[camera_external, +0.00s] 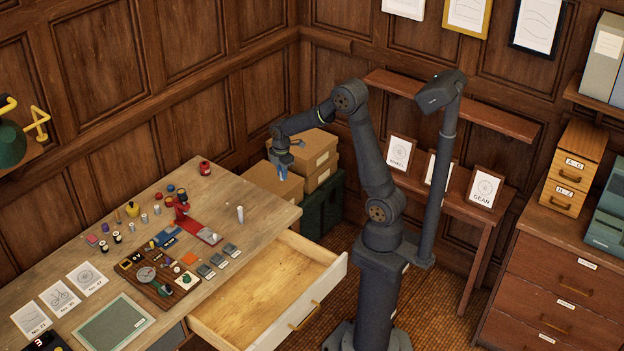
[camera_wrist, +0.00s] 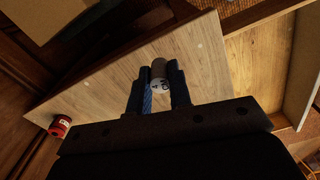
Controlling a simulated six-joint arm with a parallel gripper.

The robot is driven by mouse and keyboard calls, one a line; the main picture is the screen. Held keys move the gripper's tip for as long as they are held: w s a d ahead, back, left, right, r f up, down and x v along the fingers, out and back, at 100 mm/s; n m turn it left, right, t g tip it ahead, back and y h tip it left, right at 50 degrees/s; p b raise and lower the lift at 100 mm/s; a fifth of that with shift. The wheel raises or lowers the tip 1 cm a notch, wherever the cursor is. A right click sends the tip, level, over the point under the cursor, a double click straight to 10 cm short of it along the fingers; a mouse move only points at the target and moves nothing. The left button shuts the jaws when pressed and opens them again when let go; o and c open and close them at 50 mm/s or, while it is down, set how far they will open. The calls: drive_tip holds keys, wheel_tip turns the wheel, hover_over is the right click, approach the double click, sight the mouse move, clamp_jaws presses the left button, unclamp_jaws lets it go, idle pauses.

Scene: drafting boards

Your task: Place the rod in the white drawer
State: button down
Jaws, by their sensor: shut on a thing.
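My gripper (camera_external: 283,170) hangs in the air beyond the desk's far right corner, fingers pointing down. The wrist view shows its dark fingers (camera_wrist: 160,80) shut on a short cylinder, which I take as the rod (camera_wrist: 159,74). It has a grey-brown side and a pale printed end facing the camera. A blue striped strip lies along the left finger; I cannot tell what it belongs to. The rod is not clear in the external view. The white drawer (camera_external: 318,302) is pulled open at the desk's right side, below and left of me, its bare wooden floor visible.
The desk (camera_external: 265,203) carries a standing white cylinder (camera_external: 240,215), a red can (camera_external: 205,168), also in the wrist view (camera_wrist: 60,126), and several small parts. Cardboard boxes (camera_external: 308,150) stand behind my gripper. The space above the drawer is open.

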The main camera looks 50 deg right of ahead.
drive_tip(key=shift+s+d+r, duration=0.15)
drive_tip(key=shift+d+r, duration=0.15)
drive_tip(key=shift+d, duration=0.15)
drive_tip(key=shift+r, duration=0.55)
drive_tip(key=r, duration=0.4)
drive_tip(key=shift+s+a+r, duration=0.1)
drive_tip(key=shift+a, duration=0.1)
drive_tip(key=s+a+n, duration=0.8)
drive_tip(key=a, duration=0.1)
drive_tip(key=n, duration=1.3)
hover_over(297, 288)
wheel_tip(297, 288, down, 27)
drive_tip(key=shift+w+d+f, duration=0.1)
drive_tip(key=shift+d, duration=0.05)
drive_tip(key=shift+f, duration=2.05)
